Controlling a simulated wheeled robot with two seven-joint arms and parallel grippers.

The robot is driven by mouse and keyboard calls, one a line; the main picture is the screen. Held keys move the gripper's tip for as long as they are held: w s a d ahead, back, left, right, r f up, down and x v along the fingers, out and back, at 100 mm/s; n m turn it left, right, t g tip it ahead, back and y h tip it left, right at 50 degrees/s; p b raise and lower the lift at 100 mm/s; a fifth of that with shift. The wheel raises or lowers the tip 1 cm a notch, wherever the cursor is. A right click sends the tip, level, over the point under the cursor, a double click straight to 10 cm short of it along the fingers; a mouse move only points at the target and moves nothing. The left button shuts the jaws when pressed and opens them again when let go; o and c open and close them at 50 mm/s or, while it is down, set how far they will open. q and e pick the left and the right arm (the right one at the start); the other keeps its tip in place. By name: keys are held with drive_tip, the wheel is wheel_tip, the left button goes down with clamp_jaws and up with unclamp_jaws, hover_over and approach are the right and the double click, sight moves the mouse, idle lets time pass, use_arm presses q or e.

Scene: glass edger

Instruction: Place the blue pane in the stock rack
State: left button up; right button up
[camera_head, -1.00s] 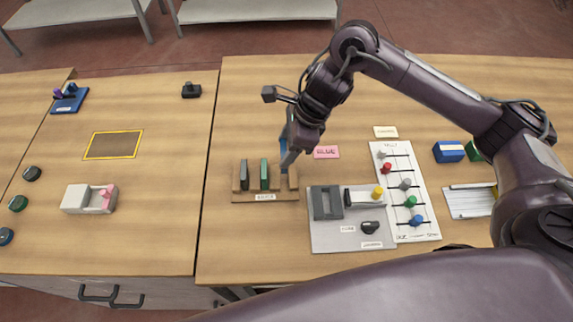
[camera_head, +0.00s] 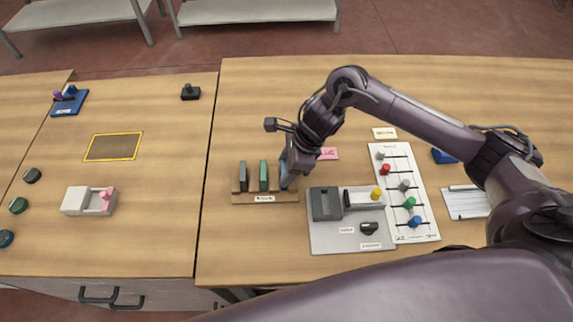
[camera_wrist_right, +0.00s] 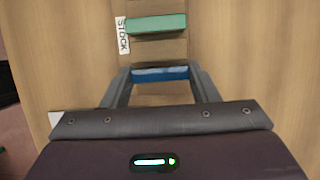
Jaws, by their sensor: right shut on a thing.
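The blue pane (camera_wrist_right: 160,73) is between the fingers of my right gripper (camera_wrist_right: 160,88) in the right wrist view. In the head view my right gripper (camera_head: 288,179) is shut on it at the right end of the wooden stock rack (camera_head: 265,198). The pane stands upright and its lower edge is low at the rack; the fingers mostly hide it there, so I cannot tell if it is fully seated. A green pane (camera_head: 264,176) and a dark grey pane (camera_head: 243,176) stand in the rack to its left. My left gripper is not in view.
A grey machine panel (camera_head: 345,236) with a dark block and a yellow knob lies right of the rack. A pink label (camera_head: 329,153) lies behind the gripper.

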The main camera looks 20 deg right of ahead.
drive_tip(key=o, duration=1)
drive_tip(key=shift+o, duration=0.2)
drive_tip(key=shift+d+r+p, duration=0.1)
drive_tip(key=shift+r+p, duration=0.2)
drive_tip(key=v, duration=1.1)
drive_tip(key=shift+r, duration=0.3)
drive_tip(key=shift+s+d, duration=0.1)
drive_tip(key=shift+d, duration=0.05)
